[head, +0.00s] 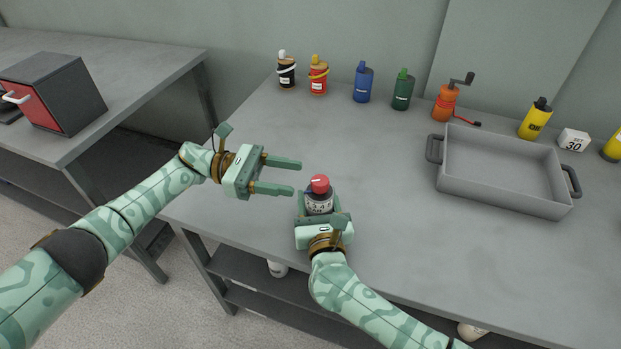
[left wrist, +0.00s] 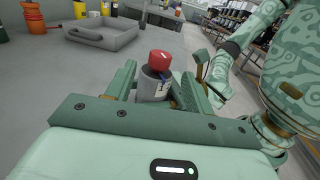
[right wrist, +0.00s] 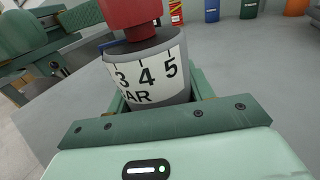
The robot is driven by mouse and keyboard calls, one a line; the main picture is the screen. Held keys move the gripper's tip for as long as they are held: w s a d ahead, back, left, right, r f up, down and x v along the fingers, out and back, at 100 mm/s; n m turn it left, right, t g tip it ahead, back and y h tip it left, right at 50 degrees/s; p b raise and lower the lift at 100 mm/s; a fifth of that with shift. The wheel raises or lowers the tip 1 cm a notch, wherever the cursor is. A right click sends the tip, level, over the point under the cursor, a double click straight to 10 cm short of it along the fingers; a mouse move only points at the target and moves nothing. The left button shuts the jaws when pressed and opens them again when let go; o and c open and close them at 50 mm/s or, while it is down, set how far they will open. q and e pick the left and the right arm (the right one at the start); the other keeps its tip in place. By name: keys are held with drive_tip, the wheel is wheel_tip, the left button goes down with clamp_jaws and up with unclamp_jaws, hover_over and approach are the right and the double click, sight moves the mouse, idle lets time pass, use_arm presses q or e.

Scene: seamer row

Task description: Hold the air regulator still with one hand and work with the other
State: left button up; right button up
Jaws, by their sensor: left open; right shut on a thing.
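The air regulator (head: 319,206) stands upright near the table's front edge, with a grey body, a white scale band and a red knob (head: 320,184) on top. A pale line marks the knob's top. In the right wrist view the scale (right wrist: 146,77) shows 3, 4, 5 and part of "BAR". My right gripper (head: 319,212) is shut on the regulator's body from the front. My left gripper (head: 297,177) is open and empty, just left of the knob, its fingers pointing right. The left wrist view shows the knob (left wrist: 159,64) beyond and between its fingers, apart from them.
A white card (head: 573,140) reading "SET 30" stands at the back right, beside a yellow bottle (head: 535,119). A grey tray (head: 505,175) lies on the right. Several bottles and an orange grinder (head: 445,103) line the back. The table (head: 380,150) between is clear.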

use_arm(q)
drive_tip(key=a, duration=0.2)
drive_tip(key=w+a, duration=0.1)
drive_tip(key=a, duration=0.1)
drive_tip(key=shift+a, duration=0.4)
drive_tip(key=shift+s, duration=0.1)
use_arm(e)
drive_tip(key=o, duration=1.1)
